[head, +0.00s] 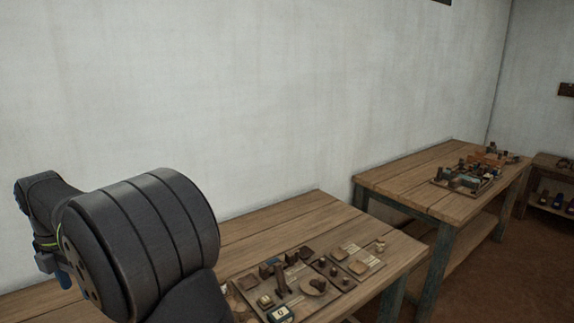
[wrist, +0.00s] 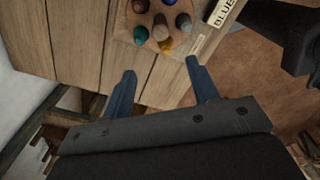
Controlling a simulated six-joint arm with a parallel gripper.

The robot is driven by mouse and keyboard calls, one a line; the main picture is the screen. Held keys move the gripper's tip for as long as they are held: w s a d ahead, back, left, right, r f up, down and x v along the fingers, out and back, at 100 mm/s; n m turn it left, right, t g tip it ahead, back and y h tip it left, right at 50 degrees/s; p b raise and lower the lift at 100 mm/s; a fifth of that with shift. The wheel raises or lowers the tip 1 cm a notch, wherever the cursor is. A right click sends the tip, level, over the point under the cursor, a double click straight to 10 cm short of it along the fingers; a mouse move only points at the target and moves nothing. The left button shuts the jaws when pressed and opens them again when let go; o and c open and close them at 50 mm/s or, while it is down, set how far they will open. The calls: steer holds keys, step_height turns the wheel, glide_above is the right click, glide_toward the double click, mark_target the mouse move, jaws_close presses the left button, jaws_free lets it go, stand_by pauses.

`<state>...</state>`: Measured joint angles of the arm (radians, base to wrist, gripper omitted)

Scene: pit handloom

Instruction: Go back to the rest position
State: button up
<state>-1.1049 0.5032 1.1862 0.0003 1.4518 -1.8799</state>
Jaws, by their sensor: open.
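My gripper (wrist: 160,76) shows in the wrist view with its two blue fingers apart and nothing between them. It hangs over the edge of a wooden table (wrist: 85,40). The fingers are apart from these pieces. In the head view my arm fills the lower left and the gripper's fingertips cannot be made out.
In the head view the near table (head: 280,215) bears boards with several small objects (head: 282,280). A second table (head: 410,175) with a loaded tray (head: 465,180) stands to the right. A shelf (head: 550,180) is at the far right.

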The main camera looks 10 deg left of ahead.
step_height(320, 180, down, 15)
steer(key=shift+f, duration=0.1)
stand_by(0.3)
step_height(320, 180, up, 18)
step_height(320, 180, down, 18)
steer(key=shift+r, duration=0.2)
steer(key=shift+f+m, duration=0.2)
steer(key=shift+m, duration=0.1)
steer(key=m, duration=1)
steer(key=shift+m, duration=1.8)
